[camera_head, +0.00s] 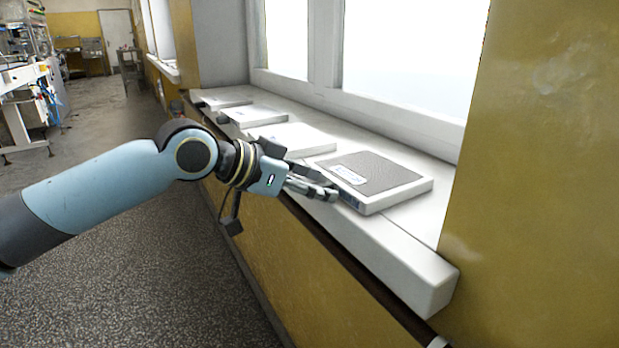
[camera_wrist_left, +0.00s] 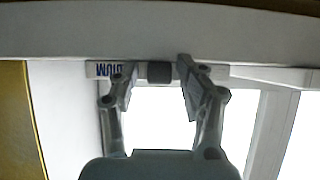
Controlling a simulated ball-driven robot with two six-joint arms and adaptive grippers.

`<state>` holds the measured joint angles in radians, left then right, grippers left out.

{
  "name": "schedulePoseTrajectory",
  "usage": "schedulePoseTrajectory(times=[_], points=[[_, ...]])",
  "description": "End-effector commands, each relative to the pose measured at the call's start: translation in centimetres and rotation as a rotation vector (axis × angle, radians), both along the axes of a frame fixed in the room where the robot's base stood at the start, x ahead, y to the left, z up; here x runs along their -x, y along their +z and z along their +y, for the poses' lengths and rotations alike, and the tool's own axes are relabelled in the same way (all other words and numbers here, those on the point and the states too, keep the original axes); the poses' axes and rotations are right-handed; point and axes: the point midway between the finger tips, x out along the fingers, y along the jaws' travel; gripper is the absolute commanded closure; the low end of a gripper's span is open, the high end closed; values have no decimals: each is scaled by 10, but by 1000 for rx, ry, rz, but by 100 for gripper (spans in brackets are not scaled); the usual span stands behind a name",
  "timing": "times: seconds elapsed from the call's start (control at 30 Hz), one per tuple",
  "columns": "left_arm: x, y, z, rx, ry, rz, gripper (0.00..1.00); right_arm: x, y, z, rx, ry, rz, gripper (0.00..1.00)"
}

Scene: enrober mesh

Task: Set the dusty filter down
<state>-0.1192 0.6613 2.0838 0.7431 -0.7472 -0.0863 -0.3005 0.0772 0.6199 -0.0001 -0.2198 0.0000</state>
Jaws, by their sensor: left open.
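The dusty filter (camera_head: 385,172), a flat white-framed panel with a grey-brown top and a pale label, lies flat on the white window sill (camera_head: 400,237). My left gripper (camera_head: 328,191) is open at its near left edge. In the left wrist view my left gripper (camera_wrist_left: 155,88) has its two fingers apart. The filter's white edge (camera_wrist_left: 100,70) shows there with blue lettering, and a dark patch on it lies between the fingers. I cannot tell whether a finger touches it. My right gripper is out of view.
Several cleaner white panels lie farther along the sill, the nearest one (camera_head: 308,141) just beyond my left gripper. The window frame (camera_head: 395,118) stands behind them. A yellow wall (camera_head: 545,190) closes the right end. A little bare sill lies right of the dusty filter.

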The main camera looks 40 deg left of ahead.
Motion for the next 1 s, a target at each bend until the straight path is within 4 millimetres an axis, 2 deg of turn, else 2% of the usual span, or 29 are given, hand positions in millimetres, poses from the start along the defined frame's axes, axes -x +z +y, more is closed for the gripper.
schedulePoseTrajectory(times=[0.13,0.27,0.53,0.8,1.0], points=[[-1,19,-1,-2,-3,-9,53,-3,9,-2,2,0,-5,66],[19,29,7,-9,-6,-7,53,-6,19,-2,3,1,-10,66],[63,61,23,-4,-8,-9,53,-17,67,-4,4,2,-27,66],[88,74,33,2,-2,-13,53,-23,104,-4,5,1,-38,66],[95,74,38,0,1,-14,53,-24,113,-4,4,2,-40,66]])
